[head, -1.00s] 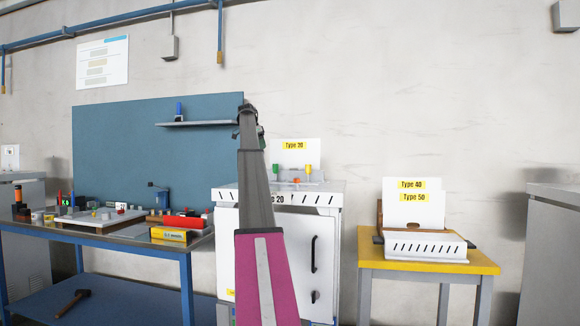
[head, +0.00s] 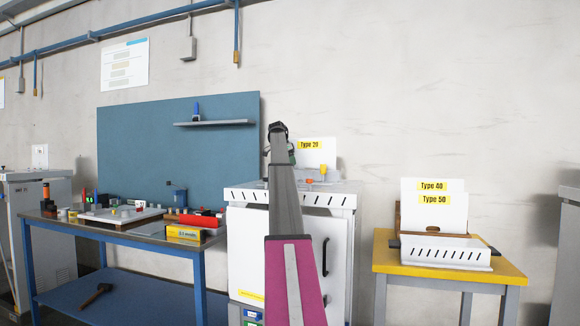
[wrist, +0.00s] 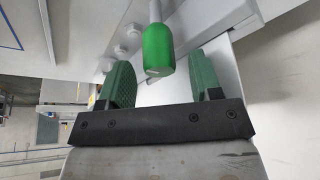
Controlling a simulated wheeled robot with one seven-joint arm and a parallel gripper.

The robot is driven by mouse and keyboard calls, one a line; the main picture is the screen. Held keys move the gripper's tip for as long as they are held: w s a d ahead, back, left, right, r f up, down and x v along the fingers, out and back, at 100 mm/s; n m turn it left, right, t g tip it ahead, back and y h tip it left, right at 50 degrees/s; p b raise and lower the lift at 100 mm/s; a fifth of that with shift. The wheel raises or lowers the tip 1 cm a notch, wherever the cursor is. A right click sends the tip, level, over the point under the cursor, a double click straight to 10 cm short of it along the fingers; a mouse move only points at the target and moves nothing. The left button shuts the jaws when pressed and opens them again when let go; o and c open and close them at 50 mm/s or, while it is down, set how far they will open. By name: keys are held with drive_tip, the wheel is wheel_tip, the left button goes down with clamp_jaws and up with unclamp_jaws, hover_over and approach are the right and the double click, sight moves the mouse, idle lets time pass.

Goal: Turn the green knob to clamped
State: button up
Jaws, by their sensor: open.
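The green knob (wrist: 158,48) shows in the wrist view as a rounded green grip on a pale stem. It lies ahead of my gripper (wrist: 160,66), lined up with the gap between the two green fingers. The fingers are apart, with clear space on both sides of the knob, and I see no contact. In the head view my gripper (head: 291,153) is over the white cabinet (head: 245,250), partly behind my own arm. The green knob is hidden there. I cannot read any clamped mark.
A yellow knob (head: 323,169) and an orange part (head: 309,182) sit right of my gripper on the cabinet top. A Type 20 sign (head: 316,150) stands behind. A cluttered workbench (head: 110,235) is left; a yellow table (head: 450,270) with a white tray is right.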

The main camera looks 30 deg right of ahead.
drive_tip(key=shift+x, duration=0.75)
drive_tip(key=shift+c, duration=0.3)
drive_tip(key=c, duration=0.9)
